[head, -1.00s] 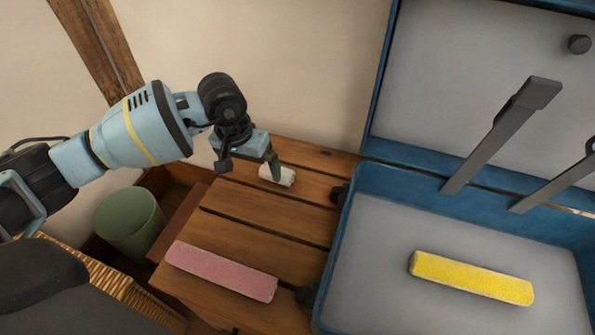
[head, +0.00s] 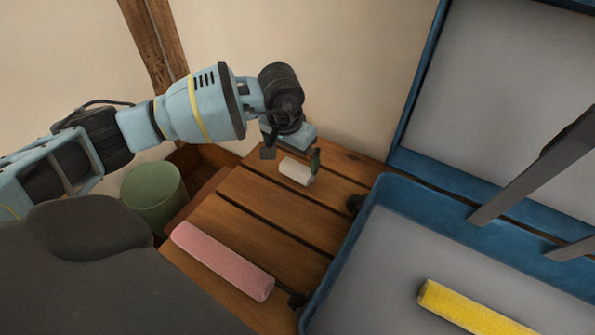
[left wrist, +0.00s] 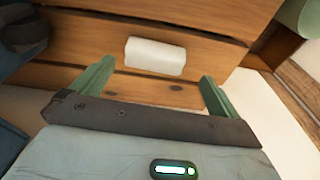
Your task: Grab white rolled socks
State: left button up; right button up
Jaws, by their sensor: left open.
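The white rolled socks (head: 296,171) lie as a small white roll on the slatted wooden surface (head: 262,207), near its back edge. They also show in the left wrist view (left wrist: 155,56), ahead of the fingertips and between their lines. My left gripper (head: 292,158) is above and beside the socks, and one finger partly overlaps their right end in the head view. In the left wrist view the left gripper (left wrist: 156,84) has its two green fingers spread wide with nothing between them. My right gripper is not in view.
A pink roll (head: 221,261) lies at the front of the wooden surface. An open blue suitcase (head: 335,262) stands at right with a yellow roll (head: 470,308) inside. A green bin (head: 153,197) stands at left. The wall is close behind.

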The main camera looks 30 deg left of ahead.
aim_at(296, 166)
pick_arm(q)
jog(key=shift+w+d+f+b, duration=0.1)
jog(key=shift+f+b, duration=0.2)
jog(key=shift+f, duration=0.55)
jog(key=shift+w+d+f+b, duration=0.15)
jog(key=shift+f+b, duration=0.1)
jog(key=shift+f, duration=0.65)
jog(key=shift+w+d+f+b, duration=0.1)
jog(key=shift+f+b, duration=0.2)
jog(key=shift+f, duration=0.55)
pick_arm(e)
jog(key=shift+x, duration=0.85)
pick_arm(q)
jog(key=shift+r, duration=0.1)
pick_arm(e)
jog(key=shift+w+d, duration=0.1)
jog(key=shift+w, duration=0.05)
pick_arm(q)
jog(key=c, duration=0.9)
jog(key=shift+c, duration=0.5)
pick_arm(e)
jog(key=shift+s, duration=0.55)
